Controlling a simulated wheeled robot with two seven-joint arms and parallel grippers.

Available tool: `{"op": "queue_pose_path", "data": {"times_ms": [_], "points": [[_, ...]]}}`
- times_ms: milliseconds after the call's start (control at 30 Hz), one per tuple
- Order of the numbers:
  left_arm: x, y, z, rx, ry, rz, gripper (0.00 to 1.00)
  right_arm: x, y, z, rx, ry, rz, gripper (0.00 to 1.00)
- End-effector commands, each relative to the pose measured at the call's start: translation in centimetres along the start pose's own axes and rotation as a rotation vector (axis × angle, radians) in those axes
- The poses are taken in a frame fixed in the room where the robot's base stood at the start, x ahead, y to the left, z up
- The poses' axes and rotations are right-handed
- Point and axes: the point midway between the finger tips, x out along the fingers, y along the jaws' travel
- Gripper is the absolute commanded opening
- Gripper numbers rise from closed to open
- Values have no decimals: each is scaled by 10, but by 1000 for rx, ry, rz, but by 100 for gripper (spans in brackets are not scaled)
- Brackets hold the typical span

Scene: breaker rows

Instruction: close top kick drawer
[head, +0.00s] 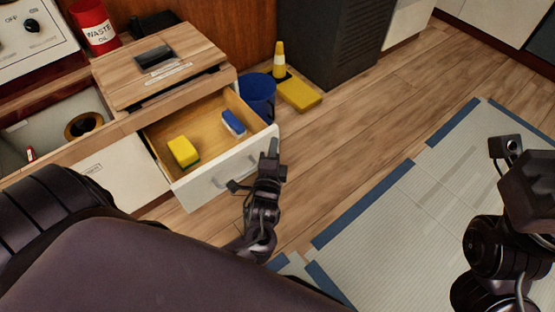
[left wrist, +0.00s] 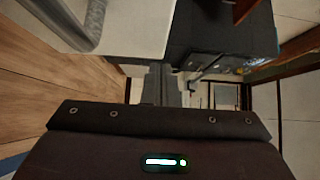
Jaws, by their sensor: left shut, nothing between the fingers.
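The kick drawer (head: 236,165) stands pulled out of the low cabinet, its white front facing the lower right. A yellow sponge (head: 184,151) and a blue and white brush-like block (head: 233,122) lie inside it. A grey bar handle (head: 236,172) is on the front. My left gripper (head: 270,148) is shut and empty, by the right end of the drawer front; I cannot tell if it touches. In the left wrist view the pale drawer front (left wrist: 135,28) and handle (left wrist: 90,25) are close to the fingers (left wrist: 168,84).
A blue bin (head: 257,93) stands just behind the drawer, with a yellow cone (head: 279,60) and yellow block (head: 299,94) beside it. A red waste can (head: 94,26) is on the cabinet. Wooden floor before the drawer is clear up to a blue-edged mat (head: 400,220).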

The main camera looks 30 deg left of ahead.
Motion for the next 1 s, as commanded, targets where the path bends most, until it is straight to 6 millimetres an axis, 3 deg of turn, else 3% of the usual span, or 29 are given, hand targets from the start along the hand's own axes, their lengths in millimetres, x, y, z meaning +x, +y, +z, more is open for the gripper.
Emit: {"op": "queue_pose_path", "data": {"times_ms": [200, 667, 867, 1000], "points": [[10, 0, 10, -2, 1, 0, 0, 5, -2, -1, -2, 22, -10, 32], [13, -1, 13, 0, 0, 1, 0, 8, -2, -2, -1, 23, -10, 32], [30, -3, 30, 3, -2, -1, 0, 10, 0, -2, 1, 14, -3, 32], [52, -4, 52, 4, -3, -2, 0, 4, 2, 2, 0, -21, 5, 32]]}}
